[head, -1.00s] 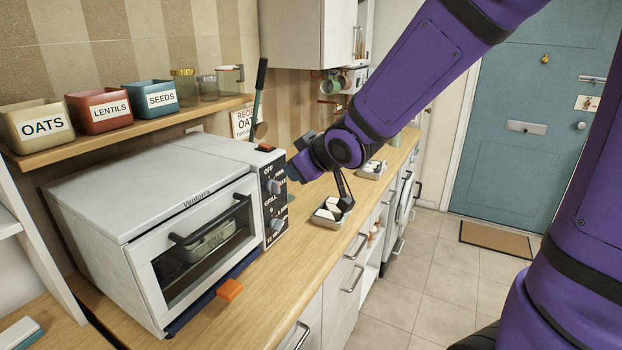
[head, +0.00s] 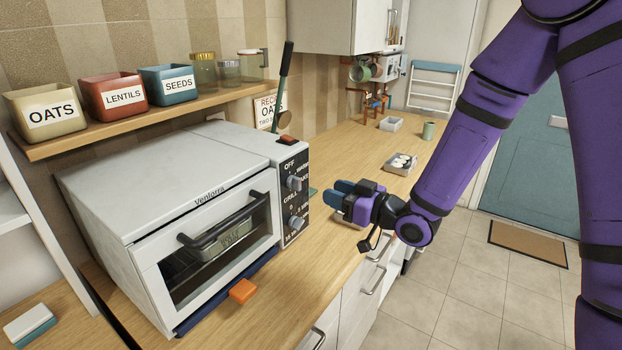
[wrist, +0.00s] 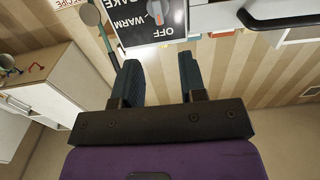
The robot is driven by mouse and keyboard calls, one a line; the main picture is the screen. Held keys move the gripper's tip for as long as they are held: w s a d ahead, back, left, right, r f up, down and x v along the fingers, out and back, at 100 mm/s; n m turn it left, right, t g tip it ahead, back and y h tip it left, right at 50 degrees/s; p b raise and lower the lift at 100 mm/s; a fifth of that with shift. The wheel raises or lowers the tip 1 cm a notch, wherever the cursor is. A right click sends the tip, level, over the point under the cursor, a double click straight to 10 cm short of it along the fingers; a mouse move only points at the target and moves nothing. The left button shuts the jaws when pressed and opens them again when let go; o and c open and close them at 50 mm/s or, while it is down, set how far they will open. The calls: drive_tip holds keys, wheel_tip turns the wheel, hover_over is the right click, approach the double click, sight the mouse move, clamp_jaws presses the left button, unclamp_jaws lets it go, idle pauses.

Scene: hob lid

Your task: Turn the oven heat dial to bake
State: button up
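The white oven (head: 150,190) stands on the counter at the left, with a black dial panel on its right side. The upper grey dial (head: 294,183) has OFF, WARM, BAKE and GRILL around it. In the wrist view the same dial (wrist: 155,8) shows upside down at the top edge, partly cut off, its orange mark towards OFF. A second dial (head: 296,222) sits below it. My gripper (head: 338,194) is to the right of the panel, apart from both dials. In the wrist view my gripper (wrist: 160,82) has its two blue fingers spread, with nothing between them.
A ladle (head: 284,90) stands behind the panel. A shelf with labelled bins (head: 115,97) is above the oven. A grey tray (head: 401,164) lies further back right. The counter between is mostly clear.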

sight(300, 180)
drive_tip(key=x, duration=1)
drive_tip(key=shift+w+a, duration=0.1)
drive_tip(key=c, duration=0.5)
drive_tip(key=shift+c, duration=0.2)
